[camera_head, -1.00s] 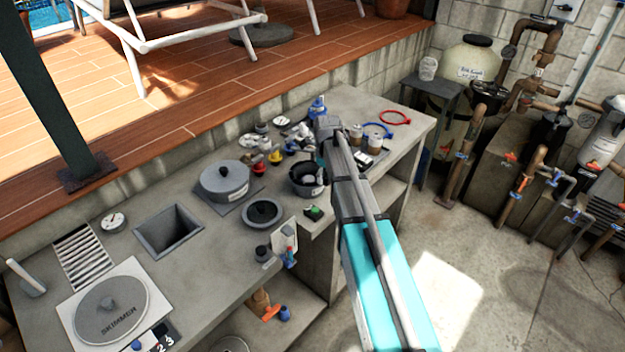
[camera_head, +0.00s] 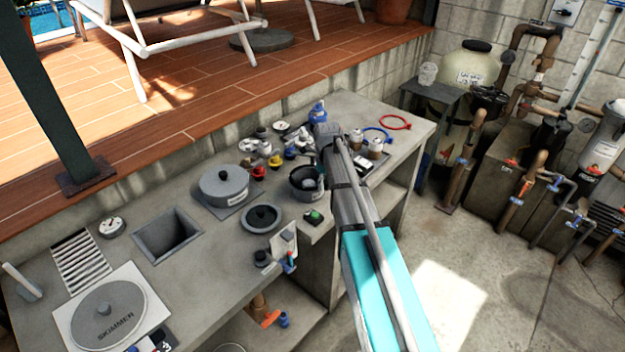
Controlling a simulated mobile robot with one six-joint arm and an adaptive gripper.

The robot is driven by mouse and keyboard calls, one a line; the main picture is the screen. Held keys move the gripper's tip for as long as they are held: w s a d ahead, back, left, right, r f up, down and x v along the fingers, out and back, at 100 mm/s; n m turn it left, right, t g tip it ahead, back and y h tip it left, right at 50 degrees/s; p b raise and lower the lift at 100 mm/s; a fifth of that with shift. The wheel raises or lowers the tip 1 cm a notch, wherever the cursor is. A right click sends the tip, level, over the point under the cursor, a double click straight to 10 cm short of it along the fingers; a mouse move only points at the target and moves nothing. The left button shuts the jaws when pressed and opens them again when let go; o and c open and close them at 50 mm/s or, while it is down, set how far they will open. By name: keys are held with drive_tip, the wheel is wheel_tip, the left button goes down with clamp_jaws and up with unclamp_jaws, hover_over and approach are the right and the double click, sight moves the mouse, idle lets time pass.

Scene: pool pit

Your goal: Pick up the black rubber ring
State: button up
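I cannot make out a black rubber ring for certain. A dark bowl (camera_head: 303,190) with a black rim and pale contents stands on the counter, just left of my arm. A dark round piece with a central knob (camera_head: 262,217) lies nearer the front edge. A red ring (camera_head: 395,122) and a blue ring (camera_head: 377,135) lie at the counter's far right. My arm reaches over the counter, its far end just right of the bowl. My gripper (camera_head: 322,160) is mostly hidden behind the arm's end, and its fingers cannot be made out.
The concrete counter (camera_head: 195,270) holds a grey lidded pot (camera_head: 224,186), a square opening (camera_head: 168,236), a skimmer lid (camera_head: 108,312), small coloured valves (camera_head: 274,160), a blue bottle (camera_head: 318,113) and two small jars (camera_head: 365,142). The raised wooden deck rises behind. Pipes stand at right.

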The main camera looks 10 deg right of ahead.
clamp_jaws()
drive_tip(key=shift+r, duration=0.1)
wheel_tip(320, 180, up, 3)
drive_tip(key=p, duration=0.3)
drive_tip(key=s+r+p, duration=0.9)
drive_tip(key=s+p, duration=0.1)
drive_tip(key=s, duration=0.4)
drive_tip(key=shift+a+r, duration=0.4)
drive_tip(key=shift+a, duration=0.05)
